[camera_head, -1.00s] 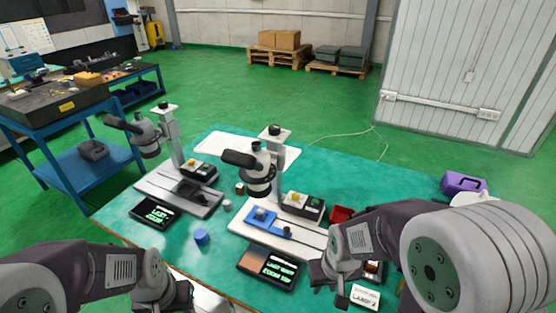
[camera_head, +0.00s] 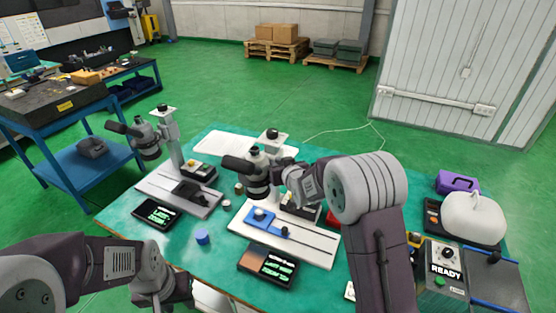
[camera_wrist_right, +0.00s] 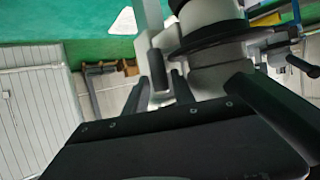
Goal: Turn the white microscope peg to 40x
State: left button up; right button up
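The microscope with the white base (camera_head: 310,246) stands in the middle of the table. Its dark eyepiece and grey head (camera_head: 257,178) face left, and its column top (camera_head: 272,137) shows behind. My right gripper (camera_head: 284,176) is at the right side of this head; my wrist hides part of the column. In the right wrist view, the dark fingers (camera_wrist_right: 215,85) are apart, with the pale, black-ringed microscope body (camera_wrist_right: 212,42) between and beyond them. Contact is unclear. I cannot make out the peg or its setting. My left gripper (camera_head: 165,292) hangs low at the table's front edge, fingers unclear.
A second microscope (camera_head: 147,138) on a grey base stands left. A box marked READY (camera_head: 445,270), a white rounded thing (camera_head: 473,217) and a purple case (camera_head: 456,182) are right.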

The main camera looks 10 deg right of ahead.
jog(key=shift+x, duration=1.1)
grip_shut()
dwell(0.6)
